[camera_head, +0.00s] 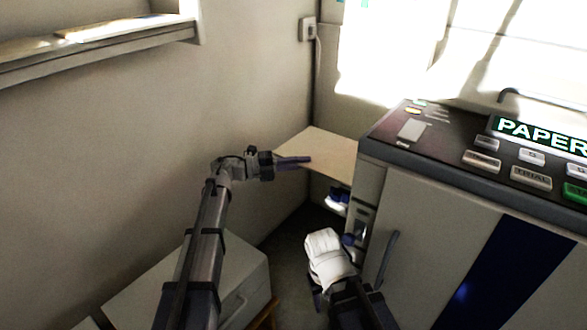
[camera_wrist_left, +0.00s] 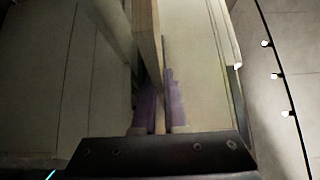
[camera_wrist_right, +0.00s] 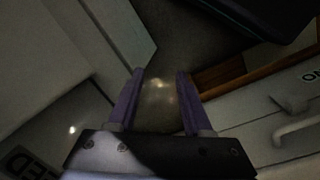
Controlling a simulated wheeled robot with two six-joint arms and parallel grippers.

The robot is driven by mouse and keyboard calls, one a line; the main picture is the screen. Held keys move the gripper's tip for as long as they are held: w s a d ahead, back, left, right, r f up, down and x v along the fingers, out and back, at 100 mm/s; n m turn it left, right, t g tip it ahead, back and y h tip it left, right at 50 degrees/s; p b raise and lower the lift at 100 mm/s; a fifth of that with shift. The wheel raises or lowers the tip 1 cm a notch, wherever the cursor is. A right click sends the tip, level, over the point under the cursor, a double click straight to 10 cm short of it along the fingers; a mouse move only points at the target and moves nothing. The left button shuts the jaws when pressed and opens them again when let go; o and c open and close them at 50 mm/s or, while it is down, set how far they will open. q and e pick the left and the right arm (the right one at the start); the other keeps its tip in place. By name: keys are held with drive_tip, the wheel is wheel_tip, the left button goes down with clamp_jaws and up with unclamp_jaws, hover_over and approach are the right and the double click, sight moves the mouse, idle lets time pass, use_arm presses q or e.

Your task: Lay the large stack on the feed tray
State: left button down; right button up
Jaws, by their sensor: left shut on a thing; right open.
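My left gripper (camera_head: 306,160) reaches to the left edge of a flat tan slab (camera_head: 329,152) beside the machine. In the left wrist view the gripper (camera_wrist_left: 160,80) is shut on the thin edge of a tan slab (camera_wrist_left: 147,40), one finger on each side. The slab looks like the large stack, but I cannot tell its sheets or separate it surely from the feed tray. In the right wrist view my right gripper (camera_wrist_right: 160,73) is open and empty above dark floor. In the head view its fingers are mostly hidden behind its wrist.
The large machine (camera_head: 450,240) marked PAPER stands at the right, with buttons on its sloping top. A wall shelf (camera_head: 110,48) with a pale flat thing on it is at the upper left. A pale cabinet (camera_head: 240,265) stands at the lower left. Dark floor lies between.

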use_arm(q)
drive_tip(key=w+d, duration=0.1)
drive_tip(key=w, duration=0.1)
drive_tip(key=shift+w+d, duration=0.4)
drive_tip(key=shift+w+d+f, duration=0.15)
drive_tip(key=shift+w+d, duration=0.05)
drive_tip(key=shift+w, duration=0.1)
drive_tip(key=f+b, duration=0.5)
drive_tip(key=shift+s+f+b, duration=0.2)
drive_tip(key=shift+b, duration=0.15)
drive_tip(key=c, duration=0.9)
unclamp_jaws()
drive_tip(key=shift+a, duration=0.1)
drive_tip(key=shift+v, duration=3.85)
